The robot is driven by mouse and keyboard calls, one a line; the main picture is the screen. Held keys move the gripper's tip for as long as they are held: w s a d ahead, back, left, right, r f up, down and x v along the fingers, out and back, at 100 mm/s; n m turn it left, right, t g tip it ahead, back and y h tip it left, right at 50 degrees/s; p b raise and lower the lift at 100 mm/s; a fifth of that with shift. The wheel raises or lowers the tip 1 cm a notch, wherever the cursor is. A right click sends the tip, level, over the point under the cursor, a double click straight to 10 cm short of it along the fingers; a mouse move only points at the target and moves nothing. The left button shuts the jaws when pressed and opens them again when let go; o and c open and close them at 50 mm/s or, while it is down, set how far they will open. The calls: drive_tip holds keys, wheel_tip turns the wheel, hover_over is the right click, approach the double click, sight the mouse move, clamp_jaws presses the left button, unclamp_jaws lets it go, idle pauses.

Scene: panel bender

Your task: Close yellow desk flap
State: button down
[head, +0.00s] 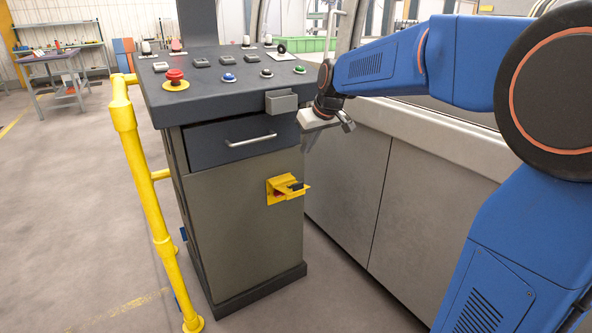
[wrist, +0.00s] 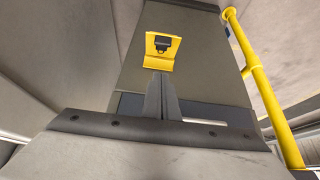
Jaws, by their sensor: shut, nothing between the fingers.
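The yellow desk flap (head: 294,194) is on the front of the grey control desk, below the drawer. It sticks out from its yellow mounting plate, so it stands open, with a small black part on it. In the wrist view the yellow flap piece (wrist: 158,63) shows with a black catch-like part, just beyond my fingertips. My gripper (head: 306,150) is to the right of the drawer front, higher than the flap and apart from it. In the wrist view its two fingers (wrist: 161,76) are together and empty. The wrist view is turned roughly upside down.
The drawer (head: 240,138) with a metal handle sits above the flap. A small grey box (head: 281,102) juts from the desktop edge near my gripper. A yellow rail (head: 140,185) stands left of the desk. Grey machine panels (head: 345,190) stand on the right. Floor in front is clear.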

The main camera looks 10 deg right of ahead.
drive_tip(key=x, duration=0.9)
drive_tip(key=shift+a, duration=0.2)
drive_tip(key=f, duration=0.3)
drive_tip(key=shift+s+d+f, duration=0.1)
drive_tip(key=shift+s+f, duration=0.05)
drive_tip(key=shift+s, duration=0.05)
drive_tip(key=shift+s+f, duration=0.15)
drive_tip(key=shift+f, duration=0.5)
drive_tip(key=shift+s+d+f, duration=0.1)
drive_tip(key=shift+s+f, duration=0.1)
drive_tip(key=shift+f, duration=0.05)
